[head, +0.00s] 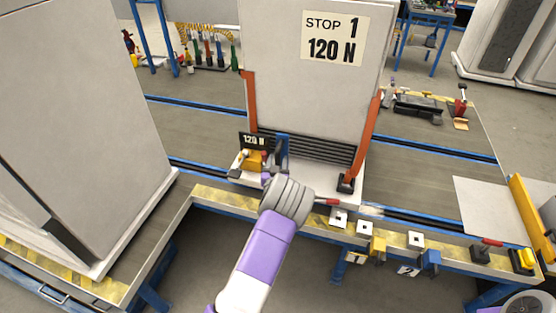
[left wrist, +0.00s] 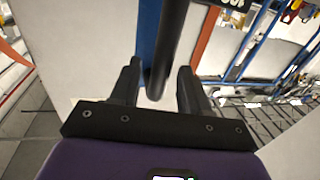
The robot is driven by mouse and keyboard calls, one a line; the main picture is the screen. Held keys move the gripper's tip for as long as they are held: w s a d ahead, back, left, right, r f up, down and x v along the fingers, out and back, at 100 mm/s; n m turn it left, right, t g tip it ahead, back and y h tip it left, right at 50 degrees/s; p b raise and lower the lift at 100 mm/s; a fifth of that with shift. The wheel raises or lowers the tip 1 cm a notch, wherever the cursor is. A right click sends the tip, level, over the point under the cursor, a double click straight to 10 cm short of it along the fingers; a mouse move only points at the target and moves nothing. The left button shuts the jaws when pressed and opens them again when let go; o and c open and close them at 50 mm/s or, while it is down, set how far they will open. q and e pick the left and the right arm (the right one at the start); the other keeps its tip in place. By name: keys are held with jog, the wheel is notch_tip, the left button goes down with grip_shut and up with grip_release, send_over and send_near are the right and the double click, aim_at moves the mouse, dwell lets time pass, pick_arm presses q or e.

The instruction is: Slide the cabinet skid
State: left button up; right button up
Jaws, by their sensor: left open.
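The tall white cabinet (head: 300,95) stands upright on a white skid base (head: 325,182) with orange corner posts and a black grille. A sign on it reads "STOP 1 120 N". A blue upright with a dark bar handle (head: 282,148) rises at the skid's front. My left gripper (head: 268,178) is at the front of the skid, just below this handle, mostly hidden by my wrist. In the left wrist view, its two black fingers (left wrist: 158,88) are open, with the dark bar (left wrist: 166,45) between them and a gap on each side. My right gripper is not seen.
The skid stands on a grey conveyor with blue rails (head: 410,222). Numbered blocks and yellow and blue clamps (head: 378,246) line the front edge. Another white cabinet (head: 75,110) stands at left. A pale panel (head: 490,205) lies at right.

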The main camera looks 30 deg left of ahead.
pick_arm(q)
jog(key=shift+x, duration=1)
grip_shut()
